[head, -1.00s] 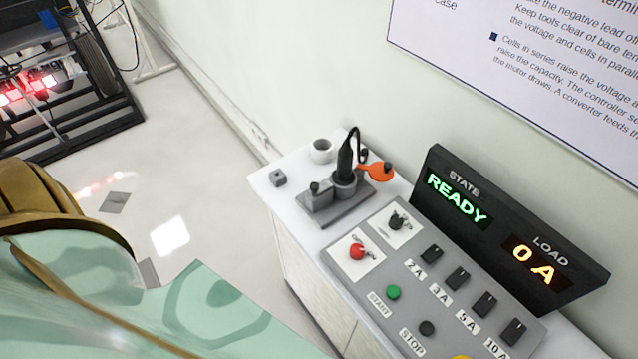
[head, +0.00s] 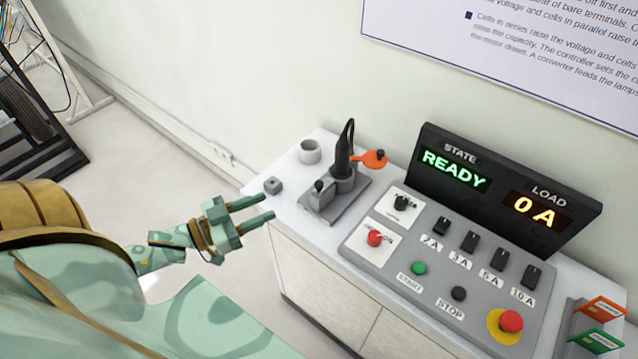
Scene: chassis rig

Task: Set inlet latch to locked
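The inlet fixture (head: 345,195) is a grey plate on the white cabinet top, left of the control panel. A black plug (head: 343,155) stands upright in its round grey socket. A small grey block with a dark knob (head: 319,187) sits beside the socket, and appears to be the latch; I cannot tell its setting. An orange flap with a dark knob (head: 374,158) sticks out to the right of the plug. My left gripper (head: 268,208) is open and empty, just left of the cabinet's edge, its fingers pointing right toward the fixture. My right gripper is not in view.
The control panel (head: 440,260) with knobs, switches and a red stop button (head: 511,321) fills the right. The display (head: 500,190) reads READY and 0 A. Orange and green cards (head: 600,308) stand far right.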

